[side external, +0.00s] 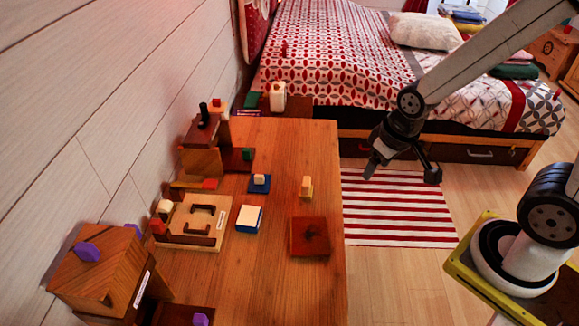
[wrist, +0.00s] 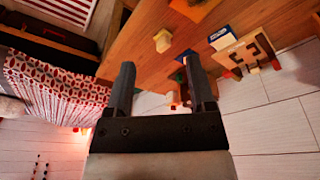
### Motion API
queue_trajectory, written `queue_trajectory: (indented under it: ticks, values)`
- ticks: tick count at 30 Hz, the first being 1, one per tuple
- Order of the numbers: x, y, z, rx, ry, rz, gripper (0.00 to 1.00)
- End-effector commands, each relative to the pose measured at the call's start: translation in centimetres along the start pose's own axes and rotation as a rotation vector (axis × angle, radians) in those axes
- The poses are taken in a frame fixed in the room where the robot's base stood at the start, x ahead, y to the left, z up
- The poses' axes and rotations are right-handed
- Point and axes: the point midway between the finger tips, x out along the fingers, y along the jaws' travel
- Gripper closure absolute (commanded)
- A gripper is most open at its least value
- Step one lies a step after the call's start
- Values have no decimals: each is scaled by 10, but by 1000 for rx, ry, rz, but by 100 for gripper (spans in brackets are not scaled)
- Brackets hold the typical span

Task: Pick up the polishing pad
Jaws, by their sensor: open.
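I cannot tell for sure which item is the polishing pad. Small items on the wooden table (side external: 275,145) include a blue block with a white top (side external: 249,219), a blue square with a cream knob (side external: 259,184), an upright cream-yellow piece (side external: 306,188) and a flat reddish-brown square (side external: 310,237). The blue-and-white block (wrist: 220,36) and the cream-yellow piece (wrist: 162,41) also show in the wrist view. My gripper (side external: 402,172) is open and empty, off the table's right side above the striped rug. Its spread fingers (wrist: 160,88) show in the wrist view.
A pale wooden tray (side external: 227,222) with dark handles lies along the wall side. Wooden boxes (side external: 95,270) and a stacked wooden stand (side external: 202,160) line the wall. A bed (side external: 340,60) stands behind. The table's back middle is clear.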

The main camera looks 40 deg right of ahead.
Motion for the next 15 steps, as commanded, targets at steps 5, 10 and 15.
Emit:
queue_trajectory:
  ticks: [5,10,15]
  values:
    - [0,0,0,0,0,0,0]
    - [0,0,0,-1,0,0,0]
    - [3,0,-7,-19,-7,0,0]
